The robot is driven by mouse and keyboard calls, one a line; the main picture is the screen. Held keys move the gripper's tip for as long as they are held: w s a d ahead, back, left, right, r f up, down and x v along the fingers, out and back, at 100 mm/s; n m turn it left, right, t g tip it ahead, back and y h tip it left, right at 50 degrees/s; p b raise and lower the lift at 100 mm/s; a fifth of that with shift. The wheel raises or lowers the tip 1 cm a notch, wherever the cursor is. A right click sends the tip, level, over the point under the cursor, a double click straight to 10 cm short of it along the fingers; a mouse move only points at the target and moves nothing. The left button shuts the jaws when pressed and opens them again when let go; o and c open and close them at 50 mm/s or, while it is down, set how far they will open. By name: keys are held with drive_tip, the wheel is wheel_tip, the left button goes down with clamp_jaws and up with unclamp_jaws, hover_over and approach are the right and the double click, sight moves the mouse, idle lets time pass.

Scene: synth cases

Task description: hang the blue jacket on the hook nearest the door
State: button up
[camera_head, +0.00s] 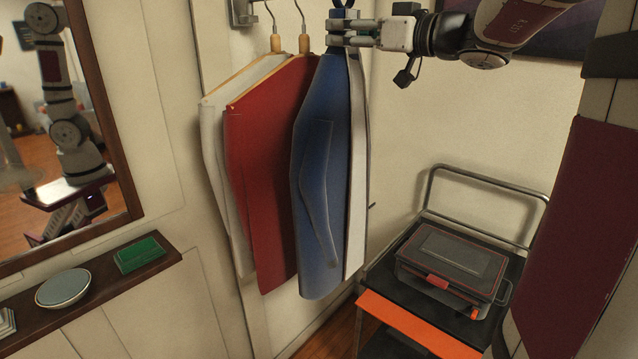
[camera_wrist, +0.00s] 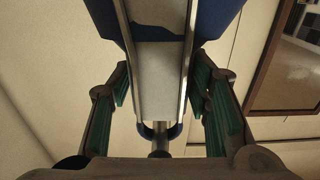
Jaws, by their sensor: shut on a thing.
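The blue jacket (camera_head: 322,170) hangs upright and flat in the middle of the head view, with a pale strip along its right side. My gripper (camera_head: 345,33) is shut on its top end from the right. In the wrist view the jacket's blue cloth (camera_wrist: 215,20) and pale middle run between the green-padded fingers (camera_wrist: 165,90). A metal hook bracket (camera_head: 242,12) shows on the wall at the top, left of the jacket. Where the rail or hooks continue above is cut off by the frame. No door can be made out for sure.
A red garment (camera_head: 268,170) and a white one (camera_head: 222,150) hang on wooden hangers, just left of the jacket. A black cart (camera_head: 400,270) with a grey case (camera_head: 450,262) stands at right. A shelf (camera_head: 100,285) holds a bowl (camera_head: 63,288) and a green box (camera_head: 139,254) below a mirror (camera_head: 125,150).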

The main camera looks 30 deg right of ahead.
drive_tip(key=shift+r, duration=0.75)
drive_tip(key=shift+s, duration=0.15)
drive_tip(key=b+v, duration=0.2)
drive_tip(key=v, duration=0.8)
drive_tip(key=shift+s, duration=0.35)
idle(1.2)
drive_tip(key=shift+d, duration=0.15)
idle(0.4)
idle(0.6)
